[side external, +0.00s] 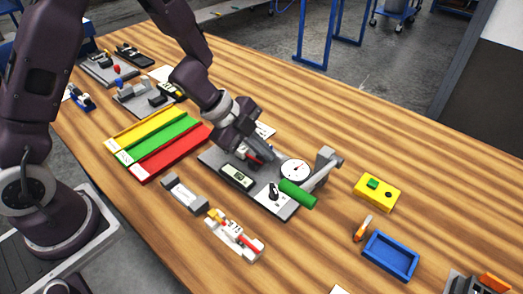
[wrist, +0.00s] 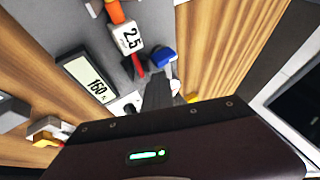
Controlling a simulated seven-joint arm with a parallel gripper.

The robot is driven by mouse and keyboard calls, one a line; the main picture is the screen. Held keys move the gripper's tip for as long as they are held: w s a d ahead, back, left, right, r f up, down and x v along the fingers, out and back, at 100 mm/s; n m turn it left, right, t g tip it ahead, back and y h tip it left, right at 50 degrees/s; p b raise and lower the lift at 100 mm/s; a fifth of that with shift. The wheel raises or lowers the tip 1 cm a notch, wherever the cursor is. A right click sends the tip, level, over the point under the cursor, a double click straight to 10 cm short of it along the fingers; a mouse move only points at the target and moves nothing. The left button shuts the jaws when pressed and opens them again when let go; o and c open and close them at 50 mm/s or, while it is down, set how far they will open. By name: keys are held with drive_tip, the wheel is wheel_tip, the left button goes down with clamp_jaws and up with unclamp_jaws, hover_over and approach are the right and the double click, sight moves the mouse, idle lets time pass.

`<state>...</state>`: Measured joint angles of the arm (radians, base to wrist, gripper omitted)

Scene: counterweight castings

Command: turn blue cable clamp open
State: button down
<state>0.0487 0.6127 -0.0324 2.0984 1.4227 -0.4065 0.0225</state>
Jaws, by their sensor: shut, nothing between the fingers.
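A small blue part (wrist: 162,57), which looks like the blue cable clamp, shows in the wrist view just beyond my fingertips, with a grey piece at its side. My gripper (wrist: 158,88) is shut and empty, its dark fingers close to the blue part; I cannot tell whether they touch it. In the side view my gripper (side external: 260,157) is low over the grey panel (side external: 283,209). The blue part is not visible there, likely hidden by my gripper.
On the panel are a display (side external: 237,177), a round gauge (side external: 295,170), a black knob (side external: 273,191) and a green-handled lever (side external: 298,194). A red-tipped part and a 2.5 label (wrist: 128,38) lie near the blue part. Coloured trays (side external: 160,140) are to the left.

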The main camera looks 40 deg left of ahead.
drive_tip(key=shift+w+d+r, duration=0.1)
drive_tip(key=shift+w+r, duration=0.1)
drive_tip(key=shift+w, duration=0.05)
drive_tip(key=shift+s+r, duration=0.15)
drive_tip(key=shift+r, duration=0.2)
drive_tip(key=s+a+r+n+t+y, duration=0.3)
drive_tip(key=a+r+n+y, duration=0.15)
drive_tip(key=a+r, duration=0.4)
drive_tip(key=s+a+r+n+t+y, duration=0.25)
drive_tip(key=a+r+n, duration=0.35)
drive_tip(key=r, duration=0.5)
drive_tip(key=s+d+n+g, duration=0.2)
drive_tip(key=s+d+n, duration=0.1)
drive_tip(key=s, duration=0.6)
drive_tip(key=s+d+n+g+h, duration=0.1)
drive_tip(key=s+n, duration=0.4)
drive_tip(key=s, duration=0.5)
drive_tip(key=shift+s+d+f+g+h, duration=0.25)
drive_tip(key=shift+d+f+g, duration=0.2)
drive_tip(key=shift+d+g, duration=0.5)
